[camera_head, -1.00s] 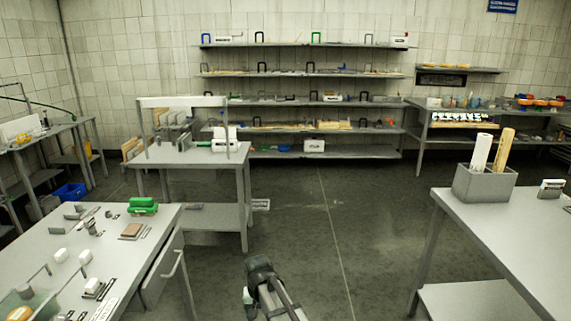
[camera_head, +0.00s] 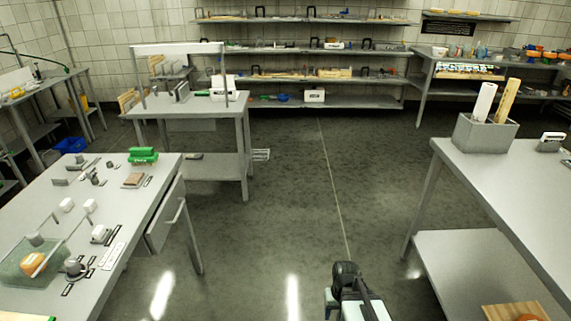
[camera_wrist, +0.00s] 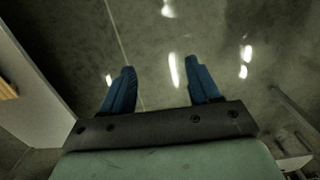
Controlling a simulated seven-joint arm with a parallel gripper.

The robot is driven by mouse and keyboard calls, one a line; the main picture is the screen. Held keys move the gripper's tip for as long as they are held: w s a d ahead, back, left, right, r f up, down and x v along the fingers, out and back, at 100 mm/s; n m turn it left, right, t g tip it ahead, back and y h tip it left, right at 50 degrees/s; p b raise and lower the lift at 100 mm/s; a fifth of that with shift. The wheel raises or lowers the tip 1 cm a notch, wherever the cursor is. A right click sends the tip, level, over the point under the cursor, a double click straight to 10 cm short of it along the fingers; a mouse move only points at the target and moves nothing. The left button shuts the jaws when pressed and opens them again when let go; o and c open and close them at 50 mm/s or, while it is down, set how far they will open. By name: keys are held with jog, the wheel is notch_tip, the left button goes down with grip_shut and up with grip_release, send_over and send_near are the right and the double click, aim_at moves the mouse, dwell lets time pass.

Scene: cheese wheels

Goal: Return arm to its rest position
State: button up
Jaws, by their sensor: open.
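My gripper (camera_wrist: 165,78) shows in the wrist view with its two blue fingers spread apart and nothing between them. It points at the bare grey floor. In the head view part of my arm (camera_head: 352,290) shows at the bottom, right of centre, over the floor between the two front tables. The fingers cannot be made out in the head view.
The left table (camera_head: 130,215) holds a green item (camera_head: 143,155), small weights and a glass case with a cheese piece.

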jog(key=s+f+g, duration=0.3)
jog(key=s+f, duration=0.6)
jog(key=s, duration=0.5)
jog(key=s+f+g, duration=0.3)
jog(key=s+f, duration=0.6)
jog(key=s, duration=0.4)
jog(key=shift+s, duration=0.4)
jog(key=shift+w, duration=0.1)
jog(key=shift+c, duration=0.2)
